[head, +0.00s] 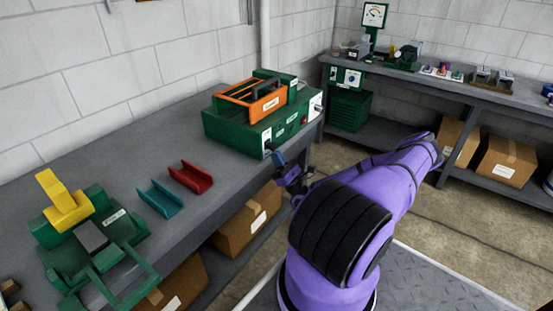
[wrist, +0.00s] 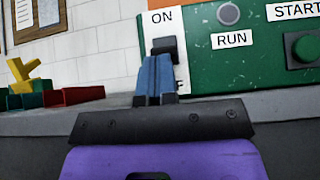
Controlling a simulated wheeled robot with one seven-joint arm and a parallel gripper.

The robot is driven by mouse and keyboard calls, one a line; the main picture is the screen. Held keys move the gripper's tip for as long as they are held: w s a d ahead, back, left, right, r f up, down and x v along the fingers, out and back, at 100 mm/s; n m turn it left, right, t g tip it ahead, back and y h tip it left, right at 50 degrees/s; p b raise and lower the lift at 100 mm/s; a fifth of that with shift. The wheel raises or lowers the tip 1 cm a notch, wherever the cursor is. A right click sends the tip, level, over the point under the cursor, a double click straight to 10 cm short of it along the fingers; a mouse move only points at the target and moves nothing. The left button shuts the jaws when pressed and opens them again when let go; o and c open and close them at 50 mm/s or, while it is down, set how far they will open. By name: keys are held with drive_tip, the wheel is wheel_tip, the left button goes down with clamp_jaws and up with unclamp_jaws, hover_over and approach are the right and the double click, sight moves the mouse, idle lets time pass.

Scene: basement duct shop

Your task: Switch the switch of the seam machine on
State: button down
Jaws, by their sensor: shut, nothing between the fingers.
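The seam machine (head: 228,128) is a green box with an orange guard on top, near the far end of the left bench. Its switch has a white plate with ON at the top and a partly covered OFF label at the bottom. In the wrist view the black switch lever (wrist: 166,46) stands below ON, just above and behind my fingertips. My gripper (wrist: 155,62) has its blue fingers together, with nothing between them. It also shows in the head view (head: 278,158) by the machine's front face. I cannot tell whether the fingertips touch the lever.
A RUN lamp (wrist: 229,14) and a green START button (wrist: 304,48) sit right of the switch. Red (head: 191,177) and teal (head: 160,198) channels and a green-yellow device (head: 66,205) lie along the bench. Cardboard boxes (head: 247,215) stand underneath.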

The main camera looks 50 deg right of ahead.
drive_tip(key=r+g, duration=0.1)
drive_tip(key=g, duration=0.1)
drive_tip(key=s+r+g, duration=0.1)
drive_tip(key=g, duration=0.1)
drive_tip(key=shift+r, duration=0.3)
drive_tip(key=shift+s, duration=0.1)
